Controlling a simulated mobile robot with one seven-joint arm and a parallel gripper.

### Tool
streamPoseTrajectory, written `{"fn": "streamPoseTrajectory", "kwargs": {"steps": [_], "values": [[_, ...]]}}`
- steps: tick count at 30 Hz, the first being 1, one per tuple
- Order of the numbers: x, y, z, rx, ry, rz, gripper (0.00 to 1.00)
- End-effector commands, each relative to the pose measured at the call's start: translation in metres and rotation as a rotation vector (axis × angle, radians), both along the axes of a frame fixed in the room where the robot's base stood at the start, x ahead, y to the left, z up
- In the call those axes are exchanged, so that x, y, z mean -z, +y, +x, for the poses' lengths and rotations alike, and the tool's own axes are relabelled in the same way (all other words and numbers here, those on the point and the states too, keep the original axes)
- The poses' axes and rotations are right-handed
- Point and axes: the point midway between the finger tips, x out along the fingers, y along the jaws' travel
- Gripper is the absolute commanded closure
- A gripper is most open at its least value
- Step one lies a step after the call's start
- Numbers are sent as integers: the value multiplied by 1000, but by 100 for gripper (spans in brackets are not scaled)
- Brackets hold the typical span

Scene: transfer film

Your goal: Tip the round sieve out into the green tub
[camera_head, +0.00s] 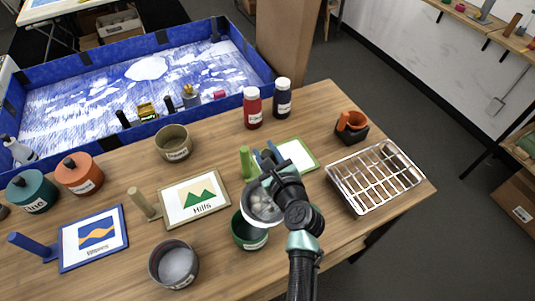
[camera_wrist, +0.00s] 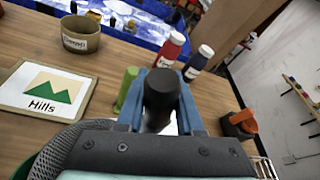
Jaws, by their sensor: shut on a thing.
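The round sieve (camera_head: 259,206) is pale and hangs tilted over the green tub (camera_head: 251,238), hiding part of its opening. I cannot tell whether anything is left in the sieve. The tub stands on the table and bears a white label. My gripper (camera_head: 266,159) is above the table, behind the sieve in the head view. In the wrist view its blue fingers (camera_wrist: 161,100) are shut on the dark round handle (camera_wrist: 161,88) of the sieve. My wrist hides the right side of the tub.
A Hills picture card (camera_head: 195,197) lies left of the tub, and a dark bowl (camera_head: 173,265) stands front left. A wire rack (camera_head: 375,177) is at right. Red (camera_head: 253,108) and dark (camera_head: 282,98) bottles stand behind. A green-edged card (camera_head: 300,155) lies under my gripper.

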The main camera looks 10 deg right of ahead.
Motion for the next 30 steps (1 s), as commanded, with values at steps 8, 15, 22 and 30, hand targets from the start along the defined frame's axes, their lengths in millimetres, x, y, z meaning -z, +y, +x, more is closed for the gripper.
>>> {"fn": "streamPoseTrajectory", "kwargs": {"steps": [8, 15, 22, 30], "values": [[-9, 8, -5, 0, -64, -96, 100], [-17, 15, -10, 0, -120, -181, 100], [-24, 22, -15, 0, -172, -261, 100], [-29, 31, -20, 0, -225, -343, 100]]}}
